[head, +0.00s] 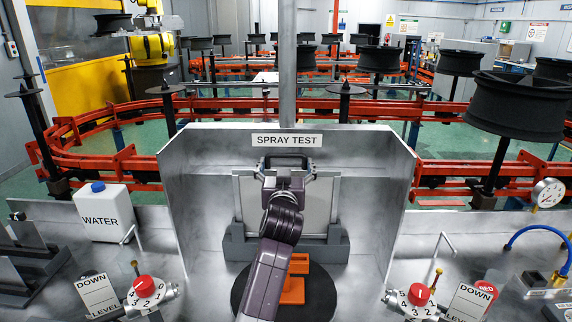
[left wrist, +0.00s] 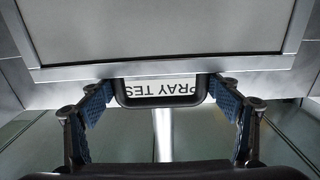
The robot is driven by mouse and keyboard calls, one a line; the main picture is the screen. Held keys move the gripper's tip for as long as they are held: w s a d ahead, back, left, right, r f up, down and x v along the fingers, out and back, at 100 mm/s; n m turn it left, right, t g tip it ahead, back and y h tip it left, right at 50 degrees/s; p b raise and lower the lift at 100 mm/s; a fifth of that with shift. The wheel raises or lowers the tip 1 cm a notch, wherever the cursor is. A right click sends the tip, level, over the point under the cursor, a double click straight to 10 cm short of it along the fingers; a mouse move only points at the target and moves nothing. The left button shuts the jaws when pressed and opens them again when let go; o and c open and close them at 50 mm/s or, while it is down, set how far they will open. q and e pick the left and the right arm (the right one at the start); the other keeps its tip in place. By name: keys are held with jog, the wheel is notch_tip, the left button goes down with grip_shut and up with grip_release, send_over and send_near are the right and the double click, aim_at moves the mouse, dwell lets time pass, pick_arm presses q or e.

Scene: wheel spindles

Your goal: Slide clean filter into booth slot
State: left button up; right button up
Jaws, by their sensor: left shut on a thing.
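The clean filter (head: 323,205) is a pale panel in a metal frame, upright in the spray test booth (head: 188,195). Its lower edge is at the grey slot holder (head: 335,250); how deep it sits is hidden by my arm. My left gripper (head: 286,167) is shut on the black handle at the filter's top. My right gripper is not in view.
An orange fixture (head: 293,288) stands on a dark round plate (head: 318,290) in front of the holder. Booth walls rise on both sides. A white water container (head: 104,215) stands left; gauges and red-knobbed valves (head: 144,286) flank the front.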

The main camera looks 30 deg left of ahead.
pick_arm(q)
jog(key=shift+f, duration=0.25)
jog(key=o, duration=2.1)
jog(key=shift+f, duration=0.2)
jog(key=v, duration=1.2)
